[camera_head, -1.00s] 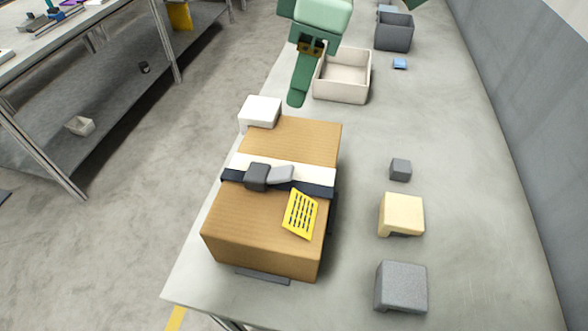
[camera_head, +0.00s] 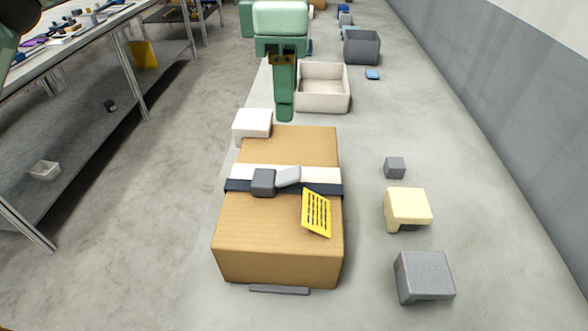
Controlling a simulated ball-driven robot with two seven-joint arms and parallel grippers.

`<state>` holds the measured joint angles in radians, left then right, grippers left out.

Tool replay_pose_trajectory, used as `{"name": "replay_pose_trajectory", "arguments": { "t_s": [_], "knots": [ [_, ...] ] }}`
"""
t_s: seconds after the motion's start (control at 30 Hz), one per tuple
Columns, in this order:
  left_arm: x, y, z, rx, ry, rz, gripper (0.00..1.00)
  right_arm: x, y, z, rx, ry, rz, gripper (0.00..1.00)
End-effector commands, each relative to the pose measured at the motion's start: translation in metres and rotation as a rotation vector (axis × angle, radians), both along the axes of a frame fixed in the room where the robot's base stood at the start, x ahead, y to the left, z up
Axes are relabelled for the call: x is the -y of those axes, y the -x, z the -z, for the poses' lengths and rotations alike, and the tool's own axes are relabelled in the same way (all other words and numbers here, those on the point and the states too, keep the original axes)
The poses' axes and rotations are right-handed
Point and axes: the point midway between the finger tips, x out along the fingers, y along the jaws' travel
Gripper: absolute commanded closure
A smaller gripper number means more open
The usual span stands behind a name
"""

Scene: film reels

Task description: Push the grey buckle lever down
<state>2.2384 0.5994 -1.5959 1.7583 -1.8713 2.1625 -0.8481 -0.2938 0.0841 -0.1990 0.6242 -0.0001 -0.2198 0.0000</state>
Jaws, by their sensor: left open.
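The grey buckle lever (camera_head: 289,176) is a light grey flap on the strap across a brown box (camera_head: 270,225). It sits beside a dark grey buckle block (camera_head: 263,182) and slants up to the right, its free end appearing raised. A cream and dark strap (camera_head: 325,181) runs under it. My left gripper (camera_head: 284,115) is green, points down and hangs beyond the box's far edge, apart from the lever. Only one finger shows clearly; the other is hidden. My right gripper is not in view.
A yellow label (camera_head: 317,213) stands tilted on the box. A white block (camera_head: 252,124) is at its far left corner. A beige bin (camera_head: 322,88) stands behind. Small grey (camera_head: 394,167), cream (camera_head: 407,207) and speckled grey (camera_head: 424,276) blocks lie to the right.

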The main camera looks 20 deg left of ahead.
Motion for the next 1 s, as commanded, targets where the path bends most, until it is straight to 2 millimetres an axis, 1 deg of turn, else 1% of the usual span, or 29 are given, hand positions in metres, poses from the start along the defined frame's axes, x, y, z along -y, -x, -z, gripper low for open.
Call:
{"name": "replay_pose_trajectory", "arguments": {
  "t_s": [0.03, 0.2, 0.3, 0.4, 0.5, 0.6, 0.7, 0.97, 1.0],
  "knots": [
    [0.0, -0.002, 0.018, -0.009, -0.001, 0.0, 0.49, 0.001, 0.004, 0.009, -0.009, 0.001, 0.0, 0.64],
    [0.0, -0.001, 0.065, -0.011, -0.001, 0.002, 0.49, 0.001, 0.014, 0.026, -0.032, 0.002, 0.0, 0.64],
    [0.0, -0.001, 0.09, -0.01, 0.0, 0.003, 0.49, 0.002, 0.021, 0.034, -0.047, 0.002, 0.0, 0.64],
    [0.0, -0.001, 0.11, -0.009, -0.001, 0.002, 0.49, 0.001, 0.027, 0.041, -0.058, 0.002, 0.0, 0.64],
    [0.0, -0.001, 0.125, -0.006, 0.0, 0.001, 0.49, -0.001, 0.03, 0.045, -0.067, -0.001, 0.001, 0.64],
    [0.0, -0.001, 0.135, -0.005, -0.001, 0.001, 0.49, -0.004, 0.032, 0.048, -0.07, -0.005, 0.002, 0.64],
    [0.0, 0.0, 0.14, -0.002, 0.0, 0.001, 0.49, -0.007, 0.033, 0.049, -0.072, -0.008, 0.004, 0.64],
    [0.0, 0.0, 0.14, -0.001, 0.0, 0.001, 0.49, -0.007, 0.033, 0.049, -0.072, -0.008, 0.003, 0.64],
    [0.0, 0.0, 0.14, -0.001, 0.0, 0.001, 0.52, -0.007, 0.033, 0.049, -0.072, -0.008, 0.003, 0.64]
  ]
}}
